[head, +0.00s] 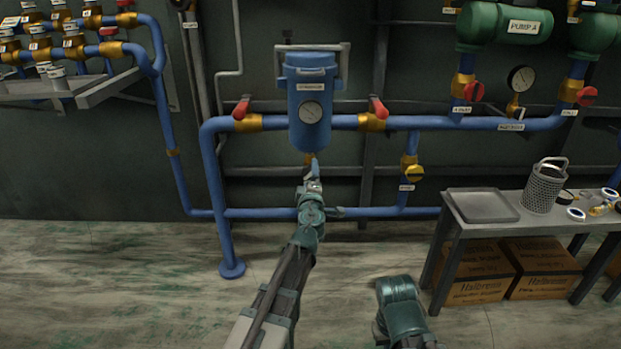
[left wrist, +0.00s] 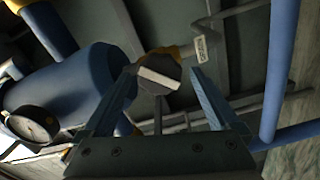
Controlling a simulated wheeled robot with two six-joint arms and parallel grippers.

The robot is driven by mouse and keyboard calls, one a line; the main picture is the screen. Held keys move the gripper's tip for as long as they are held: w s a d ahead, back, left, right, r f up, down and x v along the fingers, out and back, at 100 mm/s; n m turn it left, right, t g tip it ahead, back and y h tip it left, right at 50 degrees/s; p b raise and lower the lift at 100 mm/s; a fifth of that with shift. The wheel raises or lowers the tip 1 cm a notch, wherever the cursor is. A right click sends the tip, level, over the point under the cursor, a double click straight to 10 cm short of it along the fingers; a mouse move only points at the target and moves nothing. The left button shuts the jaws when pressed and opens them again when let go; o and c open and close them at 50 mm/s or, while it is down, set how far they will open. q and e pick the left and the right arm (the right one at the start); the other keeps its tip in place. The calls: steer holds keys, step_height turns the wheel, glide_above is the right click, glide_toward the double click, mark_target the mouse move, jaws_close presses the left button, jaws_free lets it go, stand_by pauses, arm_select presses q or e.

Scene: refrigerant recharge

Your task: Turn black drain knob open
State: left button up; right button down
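The black drain knob (left wrist: 158,78) shows in the left wrist view as a dark disc with a white bar across its face. A brass fitting sits behind it, under the blue strainer vessel (head: 311,108). My left gripper (left wrist: 163,74) is open, with one blue finger on each side of the knob. I cannot tell whether the fingers touch it. In the head view my left gripper (head: 312,172) reaches up just below the vessel and hides the knob. My right arm shows at the bottom, but its gripper is not in view.
Blue pipes run left and right of the vessel, with red-handled valves (head: 242,108) (head: 378,107). A lower pipe (head: 262,213) crosses near my left wrist. A bench with a tray (head: 482,206) stands at right.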

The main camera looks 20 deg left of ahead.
arm_select(q)
steer(key=v, duration=0.7)
stand_by(0.4)
